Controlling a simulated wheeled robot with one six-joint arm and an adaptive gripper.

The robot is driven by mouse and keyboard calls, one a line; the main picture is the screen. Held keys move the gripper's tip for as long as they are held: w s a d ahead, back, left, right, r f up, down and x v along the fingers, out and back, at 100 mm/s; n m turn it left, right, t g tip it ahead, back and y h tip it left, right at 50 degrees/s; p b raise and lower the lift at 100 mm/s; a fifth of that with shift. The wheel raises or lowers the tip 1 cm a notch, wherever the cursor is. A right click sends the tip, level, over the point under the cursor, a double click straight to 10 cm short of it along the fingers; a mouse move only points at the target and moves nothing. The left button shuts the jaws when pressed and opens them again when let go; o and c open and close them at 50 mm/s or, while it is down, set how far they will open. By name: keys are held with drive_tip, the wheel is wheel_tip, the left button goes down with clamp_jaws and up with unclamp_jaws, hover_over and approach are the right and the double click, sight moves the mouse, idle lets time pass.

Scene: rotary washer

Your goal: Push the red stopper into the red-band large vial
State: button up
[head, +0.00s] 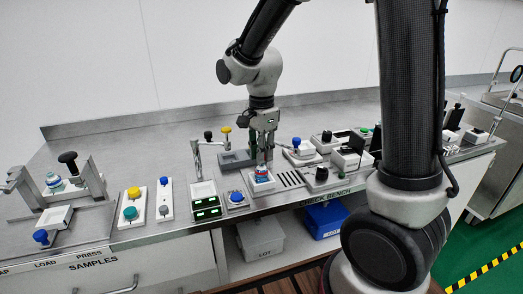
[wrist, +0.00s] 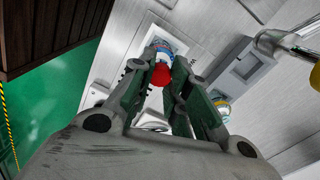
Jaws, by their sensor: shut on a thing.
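My gripper (head: 264,150) points down over the front of the bench and is shut on the red stopper. In the wrist view the red stopper (wrist: 160,76) shows between the fingertips. The large vial (head: 262,173), with blue, white and some red on it, stands upright in a white square holder (head: 262,186) directly below my fingertips. It also shows just past the stopper in the wrist view (wrist: 161,48). Stopper and vial look lined up and very close. I cannot tell whether the stopper is inside the vial's mouth. The fingers hide the stopper in the head view.
A blue-knobbed block (head: 236,197) and a green-display unit (head: 205,203) stand left of the vial. A slotted rack (head: 290,180) lies close on its right. A post with a yellow knob (head: 226,130) and a grey block (head: 236,160) stand behind on the left.

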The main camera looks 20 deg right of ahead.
drive_tip(key=shift+r, duration=0.4)
drive_tip(key=shift+f, duration=0.85)
idle(1.8)
drive_tip(key=o, duration=0.8)
drive_tip(key=shift+c, duration=0.2)
